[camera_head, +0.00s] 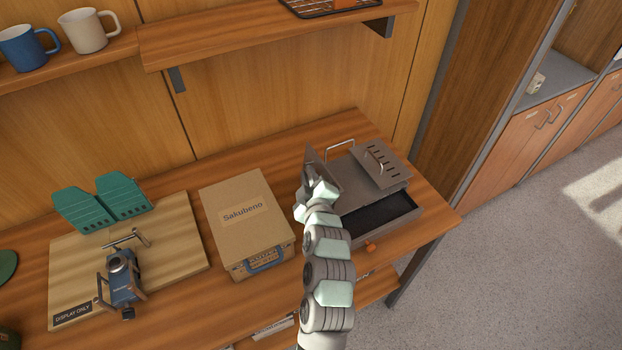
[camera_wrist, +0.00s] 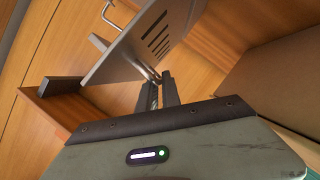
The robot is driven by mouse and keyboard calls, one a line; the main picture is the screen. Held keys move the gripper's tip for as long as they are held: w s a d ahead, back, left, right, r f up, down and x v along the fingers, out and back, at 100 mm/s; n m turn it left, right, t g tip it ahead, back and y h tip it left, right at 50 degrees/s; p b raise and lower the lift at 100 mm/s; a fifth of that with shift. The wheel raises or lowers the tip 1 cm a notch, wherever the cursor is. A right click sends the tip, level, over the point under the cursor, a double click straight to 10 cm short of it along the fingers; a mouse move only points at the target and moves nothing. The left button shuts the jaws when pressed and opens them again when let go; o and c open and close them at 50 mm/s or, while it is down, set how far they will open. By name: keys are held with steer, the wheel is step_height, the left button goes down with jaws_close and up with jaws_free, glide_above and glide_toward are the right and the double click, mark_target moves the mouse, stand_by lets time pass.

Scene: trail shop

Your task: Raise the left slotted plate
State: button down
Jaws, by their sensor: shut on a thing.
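A grey metal camp stove stands on the right of the wooden bench, with two slotted plates. The right slotted plate (camera_head: 382,163) lies flat over the back right of the stove, its wire handle on top. The left slotted plate (camera_head: 322,168) stands tilted up at the left side, partly hidden by my arm. In the wrist view the left plate (camera_wrist: 140,45) shows its slots and rises away from the fingers. My gripper (camera_wrist: 160,78) is shut on the left plate's small metal handle. In the head view the fingertips are mostly hidden.
A Sakubeno cardboard box (camera_head: 247,220) stands left of the stove, close to my arm. A wooden board (camera_head: 180,235) with a small blue burner (camera_head: 122,275) and a green folding windscreen (camera_head: 103,203) lies further left. A shelf (camera_head: 250,38) hangs above.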

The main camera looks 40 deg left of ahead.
steer(key=shift+s+a+f+n+t+b, duration=0.2)
steer(key=shift+s+f+n+t+b, duration=0.25)
steer(key=shift+b, duration=0.7)
steer(key=shift+r, duration=0.15)
steer(key=c, duration=1.5)
jaws_free()
steer(key=shift+c, duration=0.2)
steer(key=shift+s, duration=0.1)
steer(key=v, duration=1)
steer(key=shift+s+d, duration=0.2)
steer(key=shift+d, duration=0.05)
steer(key=shift+r, duration=0.1)
